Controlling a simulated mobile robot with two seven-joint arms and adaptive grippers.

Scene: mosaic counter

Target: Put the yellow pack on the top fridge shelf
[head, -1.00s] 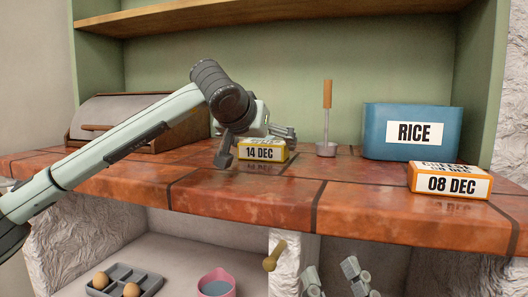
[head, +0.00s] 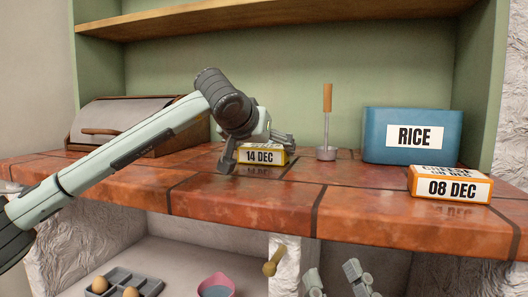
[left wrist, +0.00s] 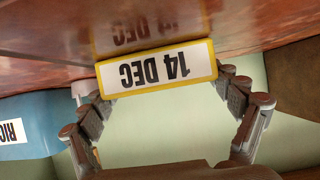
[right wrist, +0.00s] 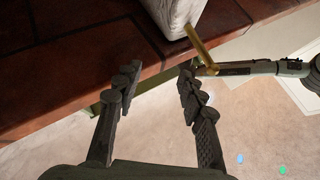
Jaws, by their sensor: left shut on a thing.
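The yellow pack (head: 262,155), labelled 14 DEC, is on the brick counter at its middle. It shows upside down in the left wrist view (left wrist: 157,68), with its reflection in the glossy surface beside it. My left gripper (head: 257,152) is shut on the pack, one finger at each end. Whether the pack touches the counter or is slightly clear of it, I cannot tell. My right gripper (right wrist: 157,80) is open and empty, below the counter's front edge; its fingers also show at the bottom of the head view (head: 335,281). No fridge shelf is in view.
An orange cheese pack (head: 450,185) labelled 08 DEC lies at the right front of the counter (head: 250,205). A blue RICE box (head: 375,135) and a wooden-handled tool (head: 327,100) stand behind. A bread box (head: 105,120) is left. Below are an egg tray (head: 148,280) and pink bowl (head: 232,282).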

